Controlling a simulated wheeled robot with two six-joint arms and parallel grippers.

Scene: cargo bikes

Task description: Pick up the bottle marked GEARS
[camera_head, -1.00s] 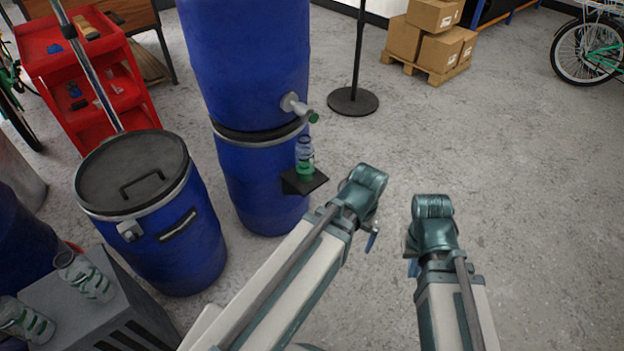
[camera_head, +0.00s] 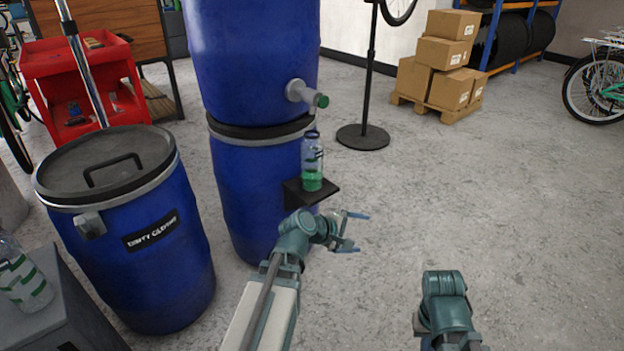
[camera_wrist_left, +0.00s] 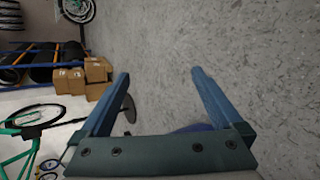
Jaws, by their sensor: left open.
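A clear bottle (camera_head: 312,160) with green at its bottom stands upright on a small black shelf (camera_head: 328,191) fixed to the stacked blue barrels, below a tap. Another clear bottle with green bands (camera_head: 22,278) is on a grey box at the lower left. I cannot read a GEARS mark on either. My left gripper (camera_head: 358,232) is open and empty, just right of and below the shelf, apart from the bottle. In the left wrist view its two blue fingers (camera_wrist_left: 160,95) are spread over bare floor. My right arm shows at the lower right, but its fingers do not show.
Two stacked blue barrels (camera_head: 255,70) carry the tap (camera_head: 307,94). A lidded blue barrel (camera_head: 140,260) stands left of them. A red cart (camera_head: 80,80), a black stand base (camera_head: 362,137) and cardboard boxes (camera_head: 450,52) are farther back. The floor at right is clear.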

